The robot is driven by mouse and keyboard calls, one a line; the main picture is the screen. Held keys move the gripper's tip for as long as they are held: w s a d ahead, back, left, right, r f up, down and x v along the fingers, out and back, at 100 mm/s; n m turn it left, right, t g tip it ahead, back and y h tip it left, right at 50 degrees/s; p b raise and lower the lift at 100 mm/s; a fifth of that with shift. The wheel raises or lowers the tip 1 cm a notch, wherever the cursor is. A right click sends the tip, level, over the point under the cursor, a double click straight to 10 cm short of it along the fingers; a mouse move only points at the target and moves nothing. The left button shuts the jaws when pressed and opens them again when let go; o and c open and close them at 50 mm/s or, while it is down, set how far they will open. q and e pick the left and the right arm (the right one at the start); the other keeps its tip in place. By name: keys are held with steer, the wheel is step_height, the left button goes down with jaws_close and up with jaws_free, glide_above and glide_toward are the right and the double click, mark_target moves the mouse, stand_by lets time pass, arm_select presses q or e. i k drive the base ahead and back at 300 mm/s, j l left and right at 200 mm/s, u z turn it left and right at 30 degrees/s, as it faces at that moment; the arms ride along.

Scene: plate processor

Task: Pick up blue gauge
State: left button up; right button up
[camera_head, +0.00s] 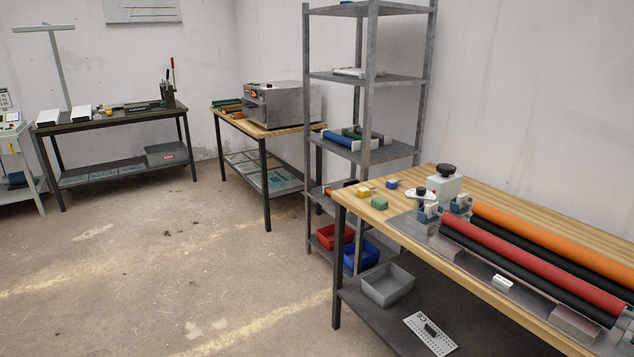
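A small blue block (392,184), which looks like the blue gauge, lies on the wooden top of the workbench (480,183) at the right, near its far left end. A small yellow block (364,191) lies to its left and a small green block (380,203) lies nearer, below it in the picture. They are too small to make out details. Neither of my grippers is in view.
The workbench carries a roller machine with red (530,265) and orange (550,233) rollers. A grey shelf rack (368,80) stands behind it. A grey bin (388,286) sits on the bench's lower shelf. Open floor (170,260) lies to the left.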

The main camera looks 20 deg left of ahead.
mark_target(391, 184)
steer(key=u, duration=0.25)
steer(key=i+j+z, duration=0.1)
steer(key=i+z, duration=0.15)
steer(key=z, duration=0.2)
steer(key=i+j+z, duration=0.25)
steer(key=z, duration=0.25)
